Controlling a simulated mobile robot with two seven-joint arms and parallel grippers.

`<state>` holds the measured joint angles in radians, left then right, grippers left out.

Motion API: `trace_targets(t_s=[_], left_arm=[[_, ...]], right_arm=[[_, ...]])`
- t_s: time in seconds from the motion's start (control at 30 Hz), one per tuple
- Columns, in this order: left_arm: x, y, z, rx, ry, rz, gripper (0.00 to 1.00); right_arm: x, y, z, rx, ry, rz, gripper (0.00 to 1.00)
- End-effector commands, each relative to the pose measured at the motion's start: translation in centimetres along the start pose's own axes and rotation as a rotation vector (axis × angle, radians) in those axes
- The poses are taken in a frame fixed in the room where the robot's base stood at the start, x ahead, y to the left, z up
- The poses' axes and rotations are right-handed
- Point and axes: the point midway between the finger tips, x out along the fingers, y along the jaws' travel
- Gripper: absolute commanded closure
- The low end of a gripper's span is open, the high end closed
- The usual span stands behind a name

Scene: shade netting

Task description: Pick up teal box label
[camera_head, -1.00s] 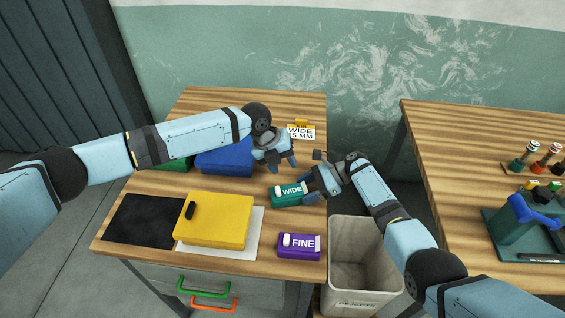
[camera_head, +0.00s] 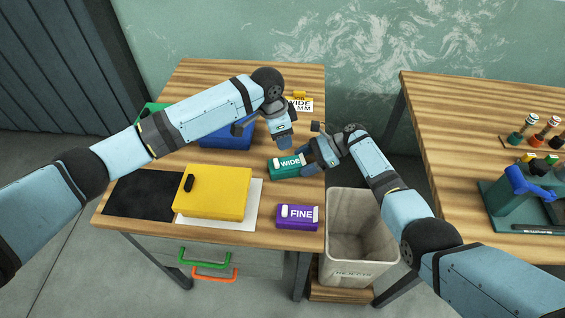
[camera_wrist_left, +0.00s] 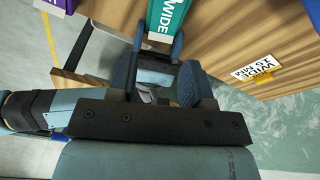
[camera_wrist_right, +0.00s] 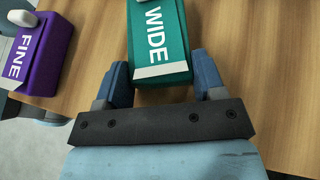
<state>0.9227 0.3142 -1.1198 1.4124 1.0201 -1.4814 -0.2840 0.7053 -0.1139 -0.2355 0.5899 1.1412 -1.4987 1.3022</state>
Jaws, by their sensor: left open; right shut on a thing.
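The teal box (camera_head: 284,167) with white "WIDE" lettering lies on the left table near its right edge. In the right wrist view the teal box (camera_wrist_right: 158,45) has its near end between the fingers. My right gripper (camera_head: 308,158) is shut on it from the right; its fingers (camera_wrist_right: 158,85) flank the box sides. My left gripper (camera_head: 284,141) is open and empty, just behind and above the teal box. In the left wrist view the box (camera_wrist_left: 168,18) appears beyond the open fingers (camera_wrist_left: 160,72).
A purple "FINE" box (camera_head: 298,217) lies in front of the teal one. A yellow box (camera_head: 212,190), a black mat (camera_head: 143,195) and a blue box (camera_head: 225,138) lie left. A "WIDE" sign (camera_head: 300,103) stands behind. A bin (camera_head: 358,262) stands between the tables.

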Motion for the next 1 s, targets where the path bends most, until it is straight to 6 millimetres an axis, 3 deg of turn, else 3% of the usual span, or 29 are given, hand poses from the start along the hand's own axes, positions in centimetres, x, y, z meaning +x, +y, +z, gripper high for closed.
trace_targets(t_s=[0.4, 0.6, 0.83, 1.0], left_arm=[[-1.1, 0.3, 0.9, -0.972, -0.082, -0.074, 0.54], [-1.6, 0.3, 1.6, -1.343, -0.099, -0.125, 0.54], [-1.5, 0.3, 2.0, -1.530, -0.105, -0.154, 0.54], [1.0, 0.2, 2.5, -1.547, -0.107, -0.158, 0.54]], right_arm=[[0.0, 0.0, 0.0, 0.000, 0.000, 0.000, 0.75], [0.0, 0.0, 0.0, 0.000, 0.000, 0.000, 0.75], [0.0, 0.0, 0.0, 0.000, 0.000, 0.000, 0.75], [0.0, 0.0, 0.0, 0.000, 0.000, 0.000, 0.75]])
